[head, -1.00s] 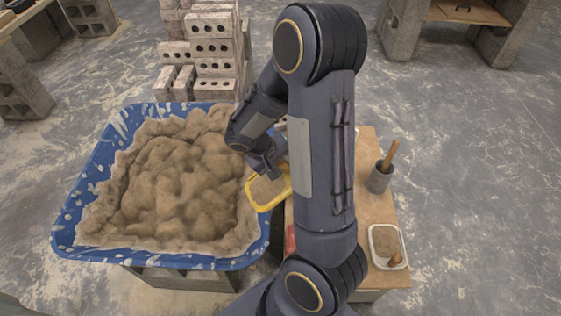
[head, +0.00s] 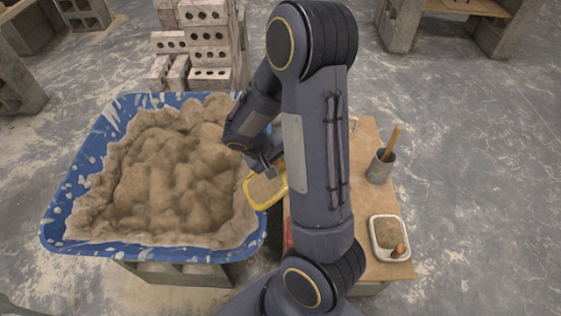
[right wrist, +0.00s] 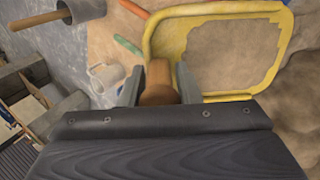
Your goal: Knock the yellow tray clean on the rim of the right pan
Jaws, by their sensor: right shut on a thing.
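My right gripper (head: 270,172) is shut on the brown handle (right wrist: 158,82) of the yellow tray. The yellow tray (head: 264,207) is held at the right edge of the blue tub (head: 75,190), partly over the rim. I cannot tell whether it touches the rim. In the right wrist view the tray (right wrist: 225,9) shows a yellow frame around a sandy tan inside. The blue tub is splashed white and full of lumpy tan mortar (head: 165,180). No second large tub shows. My left gripper is not in view.
A wooden table (head: 365,150) stands right of the tub, partly hidden by my right arm. It bears a grey cup (head: 379,170) with a wooden handle and a white container (head: 390,255) of tan material. Stacked bricks (head: 208,45) stand behind the tub.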

